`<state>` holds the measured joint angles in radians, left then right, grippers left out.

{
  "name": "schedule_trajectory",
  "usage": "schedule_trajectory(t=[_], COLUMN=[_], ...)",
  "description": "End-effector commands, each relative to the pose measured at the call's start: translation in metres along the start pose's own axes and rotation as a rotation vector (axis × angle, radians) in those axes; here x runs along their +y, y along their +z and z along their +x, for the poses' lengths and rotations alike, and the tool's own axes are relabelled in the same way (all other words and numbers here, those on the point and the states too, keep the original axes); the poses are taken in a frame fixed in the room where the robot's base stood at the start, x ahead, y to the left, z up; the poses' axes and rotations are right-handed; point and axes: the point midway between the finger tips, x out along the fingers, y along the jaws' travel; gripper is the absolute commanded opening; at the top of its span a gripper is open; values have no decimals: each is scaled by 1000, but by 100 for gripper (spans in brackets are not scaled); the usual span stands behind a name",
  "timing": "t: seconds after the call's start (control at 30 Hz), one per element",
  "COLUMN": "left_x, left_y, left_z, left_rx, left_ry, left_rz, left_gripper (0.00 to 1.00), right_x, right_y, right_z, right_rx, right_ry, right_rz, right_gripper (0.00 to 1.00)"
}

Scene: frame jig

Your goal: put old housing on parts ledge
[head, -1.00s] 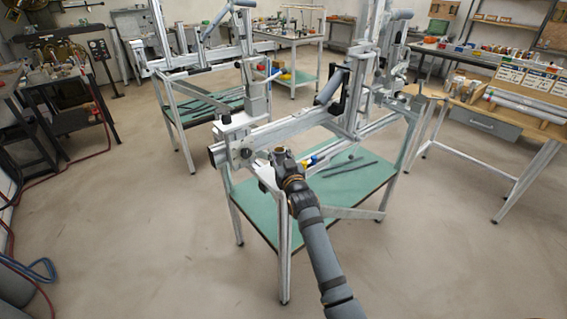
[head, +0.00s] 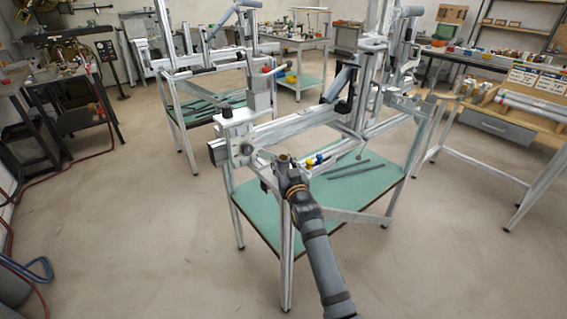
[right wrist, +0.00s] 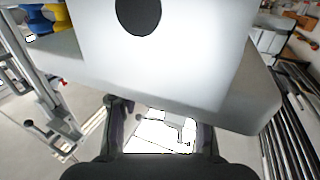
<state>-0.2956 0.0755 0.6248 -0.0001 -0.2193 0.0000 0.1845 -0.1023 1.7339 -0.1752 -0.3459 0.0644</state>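My right gripper (head: 283,160) is at the near left corner of the middle frame jig, beside its pale ledge. In the right wrist view its two dark fingers (right wrist: 160,130) stand apart, with a bright gap between them and nothing clearly held. The broad pale ledge (right wrist: 245,95) lies just beyond the fingertips. A dark round shape (right wrist: 138,12) shows on its bright top; I cannot tell whether it is the old housing or a hole. No housing can be clearly made out in the head view. My left gripper is not in view.
The jig's aluminium beam (head: 290,128) and uprights rise close to my right gripper. Blue and yellow items (right wrist: 47,15) stand at the ledge's left end. Dark bars lie on the green lower shelf (head: 350,195).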

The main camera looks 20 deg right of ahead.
Motion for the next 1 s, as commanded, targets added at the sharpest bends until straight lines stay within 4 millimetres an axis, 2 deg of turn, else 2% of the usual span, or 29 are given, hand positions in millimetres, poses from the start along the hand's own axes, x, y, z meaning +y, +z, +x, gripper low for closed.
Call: schedule_trajectory(t=[0.1, 0.33, 0.43, 0.57, 0.83, 1.0], left_x=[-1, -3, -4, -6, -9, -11], left_y=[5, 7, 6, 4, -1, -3], left_z=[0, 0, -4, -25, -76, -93], left_rx=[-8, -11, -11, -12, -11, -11], left_ry=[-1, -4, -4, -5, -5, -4], left_rz=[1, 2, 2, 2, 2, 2], left_gripper=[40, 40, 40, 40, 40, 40], right_x=[0, 0, 0, 0, 0, 0], right_y=[0, -1, -8, -10, -13, -9], right_z=[0, 0, 0, -24, -93, -113], right_rx=[1, 1, 2, -3, -5, -1], right_ry=[0, 0, 0, 0, 1, 0], right_rz=[0, 0, 0, 1, 1, 0], right_gripper=[57, 57, 57, 57, 57, 57])
